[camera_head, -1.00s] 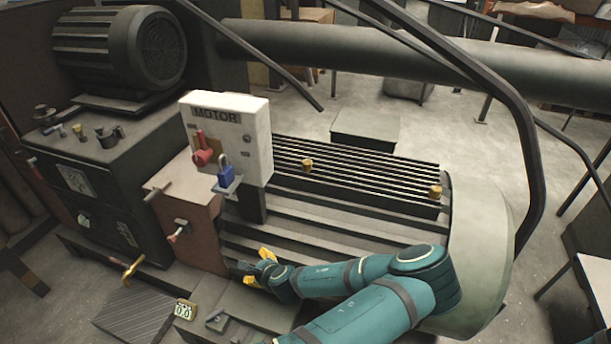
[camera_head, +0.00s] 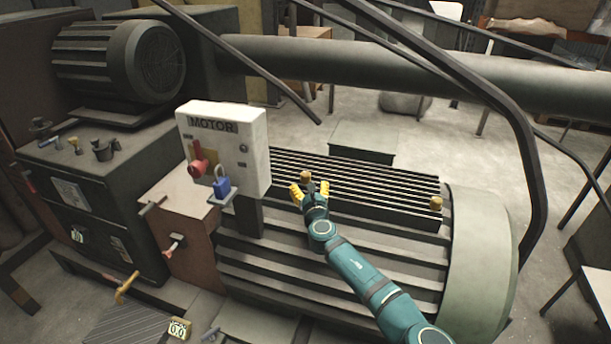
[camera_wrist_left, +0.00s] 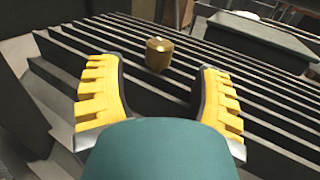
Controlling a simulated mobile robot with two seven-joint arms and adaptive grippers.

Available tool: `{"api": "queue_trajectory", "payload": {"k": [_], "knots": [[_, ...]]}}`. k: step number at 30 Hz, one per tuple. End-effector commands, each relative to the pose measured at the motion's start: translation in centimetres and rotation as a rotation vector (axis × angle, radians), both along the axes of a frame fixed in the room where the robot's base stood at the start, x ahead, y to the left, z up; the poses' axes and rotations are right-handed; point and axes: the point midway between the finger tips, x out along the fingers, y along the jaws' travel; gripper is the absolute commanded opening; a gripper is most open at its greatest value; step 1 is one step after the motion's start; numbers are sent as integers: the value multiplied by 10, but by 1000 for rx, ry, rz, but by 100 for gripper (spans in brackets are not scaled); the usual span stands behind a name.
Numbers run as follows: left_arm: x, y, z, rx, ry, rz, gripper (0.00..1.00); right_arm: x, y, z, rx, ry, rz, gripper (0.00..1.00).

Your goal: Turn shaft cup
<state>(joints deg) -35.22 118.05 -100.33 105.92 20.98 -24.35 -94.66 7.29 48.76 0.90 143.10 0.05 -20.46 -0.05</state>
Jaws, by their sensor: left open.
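Two small brass cups stand on the dark finned housing (camera_head: 385,203): a near-middle cup (camera_head: 305,176) and a right-end cup (camera_head: 436,203). The task's name does not show which one is the shaft cup. My left gripper (camera_head: 311,190) has yellow fingers spread apart at the near-middle cup. In the left wrist view that brass cup (camera_wrist_left: 158,54) stands upright on the fins, centred between and just beyond the open fingers, with no visible contact. My right gripper is not in view.
A white MOTOR box (camera_head: 228,150) with a red lever (camera_head: 198,168) and blue padlock (camera_head: 222,187) stands left of the gripper. A dark slanted bar (camera_head: 245,65) ends above the fins. A thick pipe (camera_head: 400,72) and a bent rail (camera_head: 500,110) lie behind and right.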

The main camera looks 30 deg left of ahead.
Motion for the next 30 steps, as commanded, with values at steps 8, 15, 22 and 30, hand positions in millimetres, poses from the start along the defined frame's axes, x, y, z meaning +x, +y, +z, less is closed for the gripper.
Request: {"api": "queue_trajectory", "payload": {"k": [8,15,22,30], "knots": [[35,32,-2,-2,1,1,65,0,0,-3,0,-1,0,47],[47,42,-1,0,1,0,65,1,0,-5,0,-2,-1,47],[48,43,0,0,1,0,65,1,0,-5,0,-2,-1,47],[48,42,0,-1,1,0,0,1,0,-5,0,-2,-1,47]]}}
